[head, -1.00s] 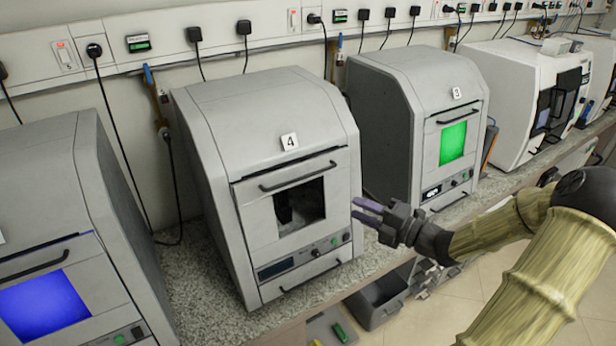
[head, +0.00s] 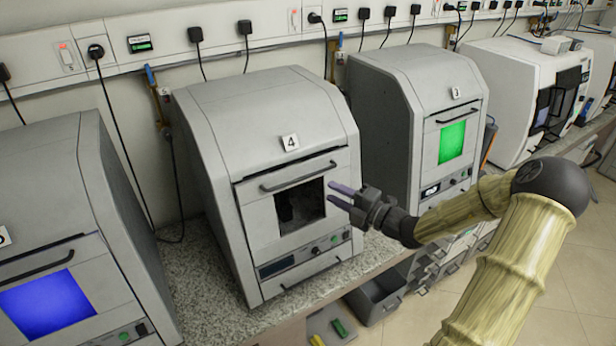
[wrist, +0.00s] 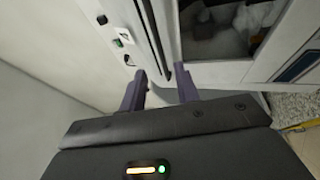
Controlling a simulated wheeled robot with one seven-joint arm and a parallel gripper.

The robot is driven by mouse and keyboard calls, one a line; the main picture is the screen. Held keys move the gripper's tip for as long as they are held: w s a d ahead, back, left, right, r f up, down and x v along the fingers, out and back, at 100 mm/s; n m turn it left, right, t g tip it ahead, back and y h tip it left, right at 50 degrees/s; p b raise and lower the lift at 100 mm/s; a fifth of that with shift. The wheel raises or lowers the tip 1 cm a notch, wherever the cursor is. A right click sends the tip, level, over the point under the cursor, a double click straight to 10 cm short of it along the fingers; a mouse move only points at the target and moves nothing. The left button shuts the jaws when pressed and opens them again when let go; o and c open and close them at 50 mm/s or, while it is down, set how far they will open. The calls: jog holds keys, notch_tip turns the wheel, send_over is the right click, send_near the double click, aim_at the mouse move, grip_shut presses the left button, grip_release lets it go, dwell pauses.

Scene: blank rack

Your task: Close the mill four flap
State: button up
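Mill four (head: 215,150) is a grey cabinet with a "4" label. Below its dark handle bar (head: 300,176) is a dark opening (head: 300,208) in the front panel, with no lit screen across it. My gripper (head: 338,196) is in front of the mill's right side, beside the opening, its two purple fingers apart and empty. In the wrist view the fingers (wrist: 160,85) are spread, with a dark handle bar (wrist: 150,35) beyond and between them. The opening with pale lumps inside (wrist: 225,28) is to the right. I cannot tell whether the fingers touch the handle.
A similar mill with a blue window (head: 47,305) stands left, and mill three with a green window (head: 452,142) stands right. White machines (head: 520,90) are farther right. Cables hang from the wall strip. Open drawers (head: 378,298) are below the bench.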

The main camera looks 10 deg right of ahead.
jog(key=p+x, duration=0.2)
jog(key=x, duration=0.7)
jog(key=shift+w+a+p, duration=0.15)
jog(key=shift+a+p, duration=0.05)
jog(key=shift+p, duration=0.15)
jog(key=shift+c, duration=0.2)
grip_shut()
